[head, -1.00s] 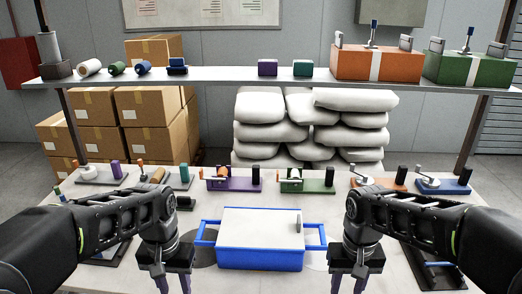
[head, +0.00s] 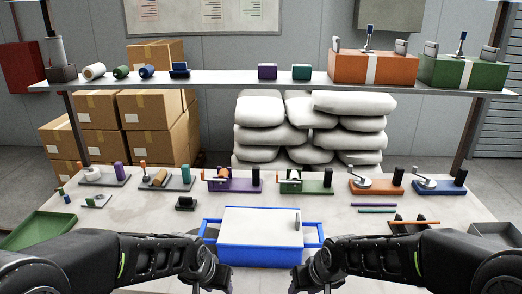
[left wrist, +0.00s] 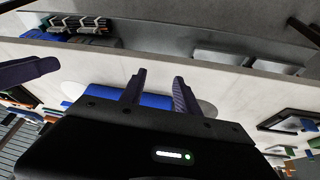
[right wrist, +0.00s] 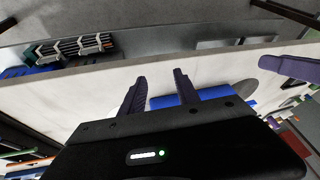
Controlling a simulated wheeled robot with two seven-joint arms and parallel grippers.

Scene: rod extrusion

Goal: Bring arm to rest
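My left arm (head: 165,262) comes in from the left, low over the front of the table. My right arm (head: 375,265) comes in from the right in a near mirror pose. Their grippers are cut off or hidden at the bottom of the head view. In the left wrist view the left gripper (left wrist: 158,92) has its two purple fingers apart with nothing between them. In the right wrist view the right gripper (right wrist: 160,92) also has its fingers apart and empty. A blue box with a white lid (head: 260,228) stands between the two arms.
Several fixtures stand along the table's back, among them a purple one (head: 235,185) and an orange one (head: 375,187). A green tray (head: 40,230) lies at left and a grey tray (head: 495,236) at right. A shelf (head: 220,80) crosses behind, carrying rolls and boxes.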

